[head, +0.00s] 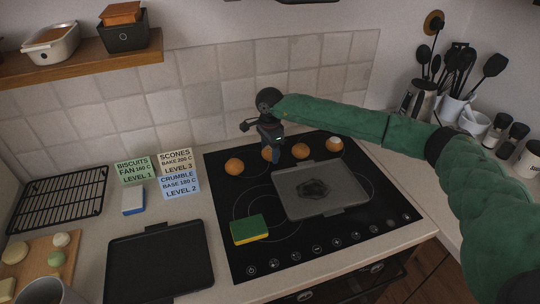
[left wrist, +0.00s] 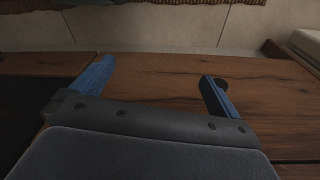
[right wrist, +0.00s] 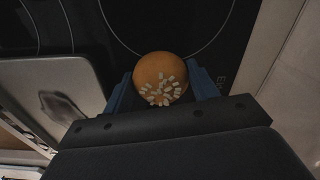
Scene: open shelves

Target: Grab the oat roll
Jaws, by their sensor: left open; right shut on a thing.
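The oat roll (right wrist: 160,78), round and golden brown with pale flakes on top, sits between the two blue fingers of my right gripper (right wrist: 160,92) in the right wrist view. The fingers are shut on its sides. In the head view my right gripper (head: 271,150) reaches down at the back of the black hob, and its fingers largely hide the roll. Other rolls stand in the same row: one to the left (head: 234,165), one to the right (head: 300,151), and one with a pale top farther right (head: 335,144). My left gripper (left wrist: 155,85) is open and empty above a wooden surface.
A grey tray (head: 350,172) with a dark patch lies on the hob, close in front of the rolls. A yellow-green sponge (head: 249,229) is at front left. Printed cards (head: 180,184), a dark tray (head: 158,262) and a wire rack (head: 55,198) are left. Utensils (head: 460,75) stand right.

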